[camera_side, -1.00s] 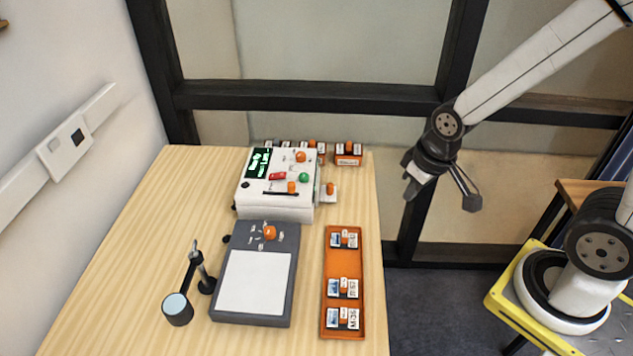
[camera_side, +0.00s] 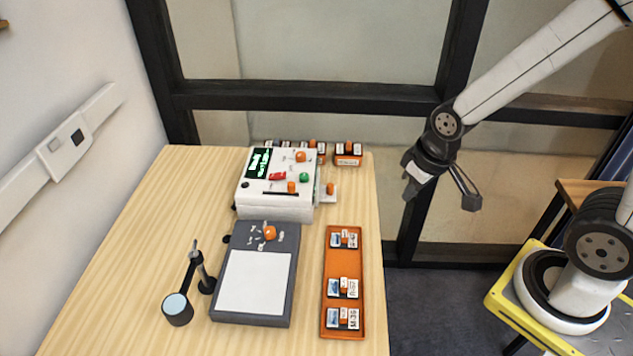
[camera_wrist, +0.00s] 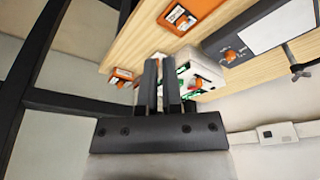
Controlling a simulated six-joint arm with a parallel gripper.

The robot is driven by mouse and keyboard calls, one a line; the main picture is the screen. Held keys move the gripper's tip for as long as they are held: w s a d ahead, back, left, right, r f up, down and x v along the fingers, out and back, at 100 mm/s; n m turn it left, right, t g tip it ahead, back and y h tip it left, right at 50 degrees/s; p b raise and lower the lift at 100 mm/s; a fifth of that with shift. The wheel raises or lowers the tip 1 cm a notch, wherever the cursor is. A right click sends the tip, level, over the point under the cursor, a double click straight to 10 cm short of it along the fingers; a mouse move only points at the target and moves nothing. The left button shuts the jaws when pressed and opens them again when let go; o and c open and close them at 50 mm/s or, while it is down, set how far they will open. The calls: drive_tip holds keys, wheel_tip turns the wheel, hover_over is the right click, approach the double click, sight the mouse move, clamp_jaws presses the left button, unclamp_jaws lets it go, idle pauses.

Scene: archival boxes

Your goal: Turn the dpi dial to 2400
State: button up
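The white machine (camera_side: 275,206) with a dark green-lit display (camera_side: 258,163) stands at the back of the table. An orange knob (camera_side: 301,157) is on its top panel. Another orange knob (camera_side: 270,233), ringed by small marks, is on the grey pad (camera_side: 222,300) in front of it. The lettering is too small to read, so I cannot tell which is the dpi dial or its setting. My gripper (camera_side: 408,189) hangs in the air to the right of the table, away from both knobs. In the wrist view, my gripper (camera_wrist: 160,62) shows two fingers close together with nothing visible between them.
An orange tray (camera_side: 336,263) with several labelled pieces lies right of the pad. More orange-handled pieces (camera_side: 348,154) stand at the table's back edge. A black jointed stand with a round head (camera_side: 177,308) is left of the pad.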

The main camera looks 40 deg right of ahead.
drive_tip(key=o, duration=0.7)
drive_tip(key=shift+w, duration=0.35)
drive_tip(key=shift+o, duration=0.5)
drive_tip(key=w+t, duration=0.1)
drive_tip(key=w, duration=1.6)
drive_tip(key=shift+d+f, duration=0.2)
drive_tip(key=shift+d, duration=0.1)
drive_tip(key=t, duration=0.1)
approach(301, 154)
drive_tip(key=f, duration=0.1)
drive_tip(key=shift+w, duration=0.25)
drive_tip(key=shift+f, duration=0.1)
drive_tip(key=shift+x, duration=3.8)
drive_tip(key=shift+c, duration=0.2)
clamp_jaws()
